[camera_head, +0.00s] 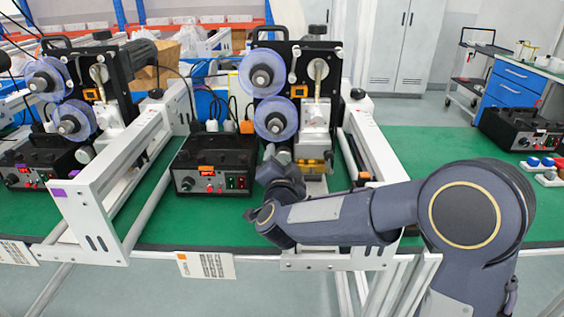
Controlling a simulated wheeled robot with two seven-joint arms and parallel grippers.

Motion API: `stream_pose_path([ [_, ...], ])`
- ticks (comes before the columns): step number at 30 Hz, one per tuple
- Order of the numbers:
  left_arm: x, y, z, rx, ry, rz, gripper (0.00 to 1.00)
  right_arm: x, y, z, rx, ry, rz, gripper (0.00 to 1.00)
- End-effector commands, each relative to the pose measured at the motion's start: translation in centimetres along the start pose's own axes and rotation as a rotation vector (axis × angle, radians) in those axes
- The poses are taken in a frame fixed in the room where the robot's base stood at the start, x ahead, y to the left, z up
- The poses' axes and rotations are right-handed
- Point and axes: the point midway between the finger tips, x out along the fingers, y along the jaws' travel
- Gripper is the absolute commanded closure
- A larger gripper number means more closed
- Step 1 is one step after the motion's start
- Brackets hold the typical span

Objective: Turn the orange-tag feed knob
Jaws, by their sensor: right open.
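The black control box (215,157) with an orange tag (207,169) stands on the green bench left of centre. A round dark knob (187,183) sits at the left end of its front panel, beside a red display. My right arm comes in from the right, and its wrist is bent up and away from me. My right gripper (279,160) is open, right of the box and apart from the knob, below the blue reels. Its fingertips are mostly hidden by the wrist. My left gripper is out of view.
The coder machine (315,110) with two blue reels (275,118) stands behind the gripper. White frame rails (90,215) flank the box. A second machine and a purple-tag box (42,165) stand at left. A label card (206,265) hangs at the front edge.

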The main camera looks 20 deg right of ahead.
Motion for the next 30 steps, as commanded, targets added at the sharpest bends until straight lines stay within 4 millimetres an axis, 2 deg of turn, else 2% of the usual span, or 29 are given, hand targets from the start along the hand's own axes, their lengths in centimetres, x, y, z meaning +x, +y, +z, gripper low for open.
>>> stream_pose_path([
  [4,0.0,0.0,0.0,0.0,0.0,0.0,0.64,0.0,0.0,0.0,0.0,0.0,0.0,0.4],
  [14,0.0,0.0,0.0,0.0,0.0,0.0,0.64,0.0,0.0,0.0,0.001,0.0,0.0,0.83],
  [23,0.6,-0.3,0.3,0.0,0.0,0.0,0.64,0.0,0.1,0.1,0.037,0.001,0.0,0.84],
  [30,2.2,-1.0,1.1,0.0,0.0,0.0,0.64,0.0,0.3,0.3,0.173,0.002,-0.001,0.84],
])
